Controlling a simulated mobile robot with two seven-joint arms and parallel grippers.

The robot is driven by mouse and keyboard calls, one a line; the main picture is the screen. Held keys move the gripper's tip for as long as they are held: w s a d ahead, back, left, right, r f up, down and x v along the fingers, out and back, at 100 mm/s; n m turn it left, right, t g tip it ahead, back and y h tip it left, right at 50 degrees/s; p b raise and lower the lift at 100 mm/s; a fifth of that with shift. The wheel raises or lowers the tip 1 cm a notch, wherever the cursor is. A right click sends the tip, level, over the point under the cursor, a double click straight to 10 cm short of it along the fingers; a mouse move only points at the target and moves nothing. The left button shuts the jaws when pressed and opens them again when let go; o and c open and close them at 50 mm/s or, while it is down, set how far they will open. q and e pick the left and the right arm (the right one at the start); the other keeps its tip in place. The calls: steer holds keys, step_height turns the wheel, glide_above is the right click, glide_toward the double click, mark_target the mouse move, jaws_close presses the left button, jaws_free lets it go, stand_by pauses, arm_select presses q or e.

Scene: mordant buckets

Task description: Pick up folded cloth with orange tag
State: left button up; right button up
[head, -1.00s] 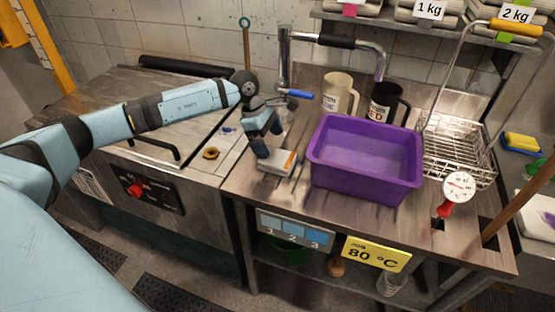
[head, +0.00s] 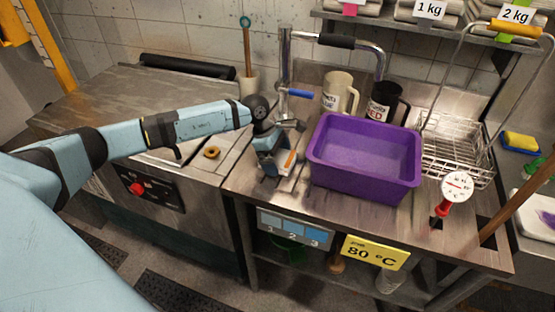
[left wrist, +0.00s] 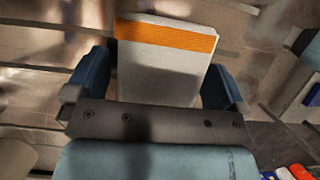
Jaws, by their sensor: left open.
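My left gripper (head: 272,163) is open, low over the cloth. In the left wrist view one blue finger stands on each side of the cloth's near part; I cannot tell whether they touch it. My right gripper is not in view.
A purple tub (head: 362,187) stands close to the right of the cloth. Behind are a tap (head: 284,62), a cream mug (head: 338,92) and a black mug (head: 385,101). A wire basket (head: 455,158) and a dial thermometer (head: 457,187) are further right.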

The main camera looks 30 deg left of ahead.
arm_select(q)
steer(key=shift+f, duration=0.15)
steer(key=shift+c, duration=0.2)
steer(key=c, duration=0.7)
steer(key=shift+c, duration=0.2)
